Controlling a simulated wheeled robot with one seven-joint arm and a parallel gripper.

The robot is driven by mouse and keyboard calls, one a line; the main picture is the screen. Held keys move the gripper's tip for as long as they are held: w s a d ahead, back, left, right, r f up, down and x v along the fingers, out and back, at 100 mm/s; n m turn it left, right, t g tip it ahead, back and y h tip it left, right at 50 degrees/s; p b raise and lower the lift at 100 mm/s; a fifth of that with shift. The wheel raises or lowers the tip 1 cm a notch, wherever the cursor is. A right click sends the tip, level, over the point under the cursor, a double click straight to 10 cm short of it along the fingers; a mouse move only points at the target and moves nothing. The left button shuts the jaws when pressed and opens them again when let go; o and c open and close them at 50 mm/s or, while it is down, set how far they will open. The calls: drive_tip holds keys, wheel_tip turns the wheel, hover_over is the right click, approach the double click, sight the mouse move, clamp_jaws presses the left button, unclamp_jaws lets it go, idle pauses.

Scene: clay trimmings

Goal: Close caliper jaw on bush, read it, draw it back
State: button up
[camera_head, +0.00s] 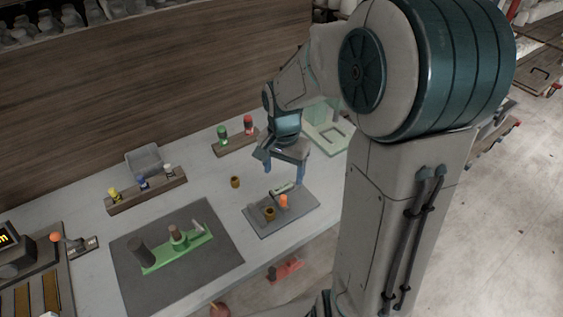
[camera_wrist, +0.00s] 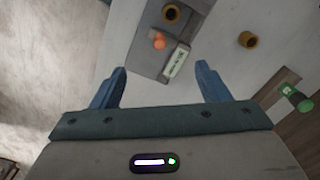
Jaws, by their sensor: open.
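The caliper is a grey plate (camera_head: 265,228) on the bench. On it are an orange knob (camera_head: 283,201), a pale marked strip (camera_head: 280,190) and a brown bush (camera_head: 269,213). The wrist view shows the knob (camera_wrist: 159,41), the strip (camera_wrist: 176,61) and the bush (camera_wrist: 172,14). The strip's marks are too small to read. A second brown bush (camera_head: 235,182) stands on the bare bench, left of the plate; it also shows in the wrist view (camera_wrist: 247,39). My gripper (camera_head: 283,174) is open and empty above the plate's far side. Its blue fingers (camera_wrist: 162,67) point towards the knob and strip, apart from both.
A dark mat (camera_head: 130,285) with a green fixture (camera_head: 178,249) lies to the left. Racks with coloured knobs (camera_head: 145,194) (camera_head: 236,144) stand at the back, near a grey bin (camera_head: 145,160). A pale green stand (camera_head: 325,130) is behind my gripper. A lever panel is far left.

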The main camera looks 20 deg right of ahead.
sight(283, 196)
wheel_tip(283, 196, down, 10)
drive_tip(key=b, duration=0.8)
drive_tip(key=shift+f, duration=0.15)
drive_tip(key=c, duration=1.4)
